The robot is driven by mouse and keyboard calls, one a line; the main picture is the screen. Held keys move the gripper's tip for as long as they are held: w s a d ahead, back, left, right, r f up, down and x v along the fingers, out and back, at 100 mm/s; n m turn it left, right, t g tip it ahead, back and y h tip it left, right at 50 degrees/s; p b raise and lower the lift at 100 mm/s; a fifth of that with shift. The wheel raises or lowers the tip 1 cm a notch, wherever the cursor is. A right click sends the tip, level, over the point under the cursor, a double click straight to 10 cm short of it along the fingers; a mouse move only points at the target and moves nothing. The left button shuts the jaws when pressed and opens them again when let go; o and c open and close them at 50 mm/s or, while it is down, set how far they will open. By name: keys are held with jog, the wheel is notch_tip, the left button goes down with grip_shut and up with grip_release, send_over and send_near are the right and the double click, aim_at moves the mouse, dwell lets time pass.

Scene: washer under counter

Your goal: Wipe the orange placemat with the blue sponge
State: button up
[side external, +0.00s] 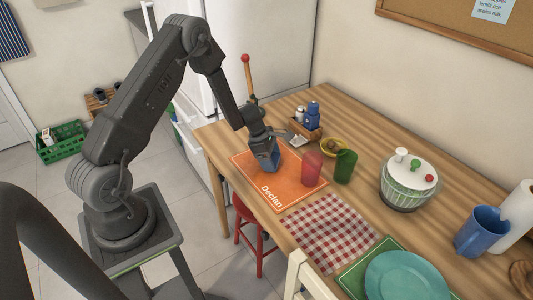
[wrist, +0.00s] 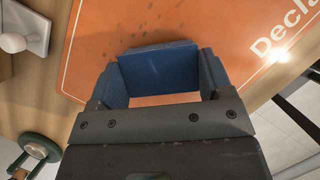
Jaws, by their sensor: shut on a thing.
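The orange placemat (side external: 288,187), printed with the name "Declan", lies flat on the wooden table; it also fills much of the wrist view (wrist: 220,28). Dark specks show on the mat in the wrist view. The blue sponge (wrist: 160,70) is between the fingers of my gripper (wrist: 160,84), which is shut on it. In the side view my gripper (side external: 264,156) points down over the mat's far left part. I cannot tell whether the sponge touches the mat.
A red cup (side external: 312,167) stands at the mat's right edge, with a green cup (side external: 345,166) beside it. A red checkered cloth (side external: 330,232) lies nearer.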

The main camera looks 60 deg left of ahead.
aim_at(294, 172)
jog(key=shift+d, duration=2.8)
jog(key=shift+w+d, duration=0.1)
jog(key=shift+w, duration=0.15)
jog(key=shift+w+f, duration=0.15)
jog(key=shift+w, duration=0.5)
jog(key=shift+a, duration=6.15)
jog(key=shift+w+d, duration=0.1)
jog(key=shift+w, duration=0.75)
jog(key=shift+s+d, duration=0.1)
jog(key=shift+d, duration=6.05)
notch_tip(294, 172, up, 8)
jog(key=shift+a, duration=0.15)
